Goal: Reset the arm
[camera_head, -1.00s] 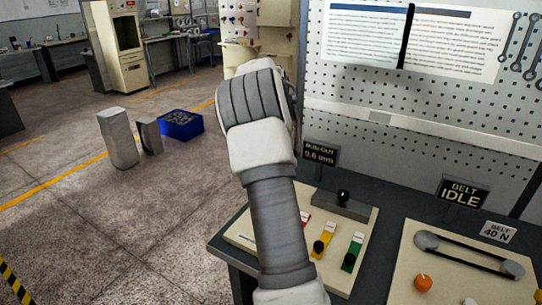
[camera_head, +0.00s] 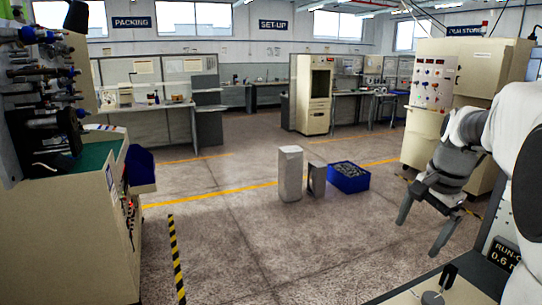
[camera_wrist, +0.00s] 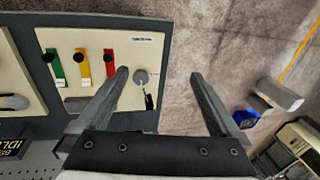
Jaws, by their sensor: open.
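My gripper (camera_head: 424,231) is at the right of the head view, on my white and grey arm, with its two fingers apart and nothing between them. In the wrist view my gripper (camera_wrist: 158,92) also shows wide open and empty. A cream panel (camera_wrist: 130,38) with green, yellow and red levers and a grey round knob (camera_wrist: 141,77) lies beyond the left finger there. The gap between the fingers shows the panel's edge and bare floor. In the head view the panel is mostly out of frame, with a grey knob part (camera_head: 432,297) at the bottom edge.
A blue bin (camera_head: 348,177) and two upright grey blocks (camera_head: 290,174) stand on the floor. A cream workstation with a tool rack (camera_head: 62,225) is at the left.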

